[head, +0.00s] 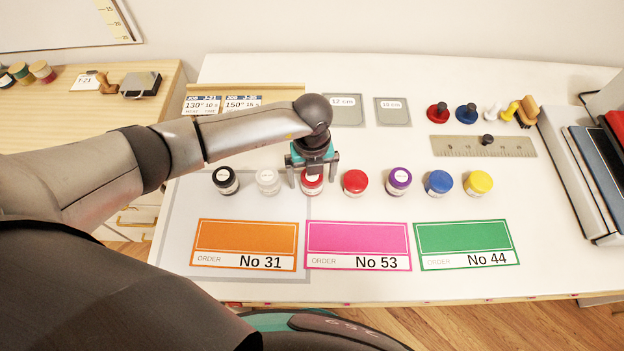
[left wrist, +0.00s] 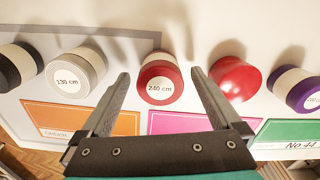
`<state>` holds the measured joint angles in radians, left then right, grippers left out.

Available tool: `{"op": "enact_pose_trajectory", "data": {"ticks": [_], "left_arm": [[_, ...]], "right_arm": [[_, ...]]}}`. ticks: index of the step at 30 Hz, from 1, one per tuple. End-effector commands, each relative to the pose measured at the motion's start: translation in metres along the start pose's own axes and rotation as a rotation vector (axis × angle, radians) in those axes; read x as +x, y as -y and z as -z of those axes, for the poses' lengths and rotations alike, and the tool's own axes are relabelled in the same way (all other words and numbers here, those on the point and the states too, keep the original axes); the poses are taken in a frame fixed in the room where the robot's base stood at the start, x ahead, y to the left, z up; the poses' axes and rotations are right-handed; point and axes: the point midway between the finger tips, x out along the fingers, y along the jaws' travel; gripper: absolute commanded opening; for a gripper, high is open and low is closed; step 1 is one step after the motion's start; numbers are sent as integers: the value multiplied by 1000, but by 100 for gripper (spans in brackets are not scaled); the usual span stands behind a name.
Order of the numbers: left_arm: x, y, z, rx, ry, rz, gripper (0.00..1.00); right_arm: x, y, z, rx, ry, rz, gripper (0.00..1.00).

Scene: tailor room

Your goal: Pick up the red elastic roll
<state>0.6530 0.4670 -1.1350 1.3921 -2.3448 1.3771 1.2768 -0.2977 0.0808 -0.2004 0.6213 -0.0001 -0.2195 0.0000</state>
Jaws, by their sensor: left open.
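A red elastic roll (head: 312,188) with a white band stands in the row of rolls on the white table. In the left wrist view the same red roll (left wrist: 158,96) bears a "240 cm" label. My left gripper (head: 312,179) is open above it; in the left wrist view the roll shows between the spread fingers (left wrist: 160,74). I cannot tell how far down beside it the fingertips reach. A second red item (head: 355,182) stands just to the right, with no label seen; it also shows in the left wrist view (left wrist: 236,78). My right gripper is not in view.
A black roll (head: 225,181) and a white roll (head: 268,181) stand to the left. Purple (head: 398,181), blue (head: 438,184) and yellow (head: 478,183) rolls stand to the right. Orange (head: 246,236), pink (head: 358,238) and green (head: 462,238) order cards lie in front.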

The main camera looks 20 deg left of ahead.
Motion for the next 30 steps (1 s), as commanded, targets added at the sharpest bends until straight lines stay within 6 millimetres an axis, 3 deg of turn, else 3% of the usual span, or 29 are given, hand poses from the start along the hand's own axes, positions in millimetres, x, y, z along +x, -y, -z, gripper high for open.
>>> {"op": "enact_pose_trajectory", "data": {"ticks": [5,27,30], "left_arm": [[0,0,0,0,0,0,96],[-1,0,0,0,0,0,12],[-1,0,0,0,0,0,8]], "right_arm": [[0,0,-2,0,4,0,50],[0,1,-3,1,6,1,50],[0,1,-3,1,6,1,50]]}}
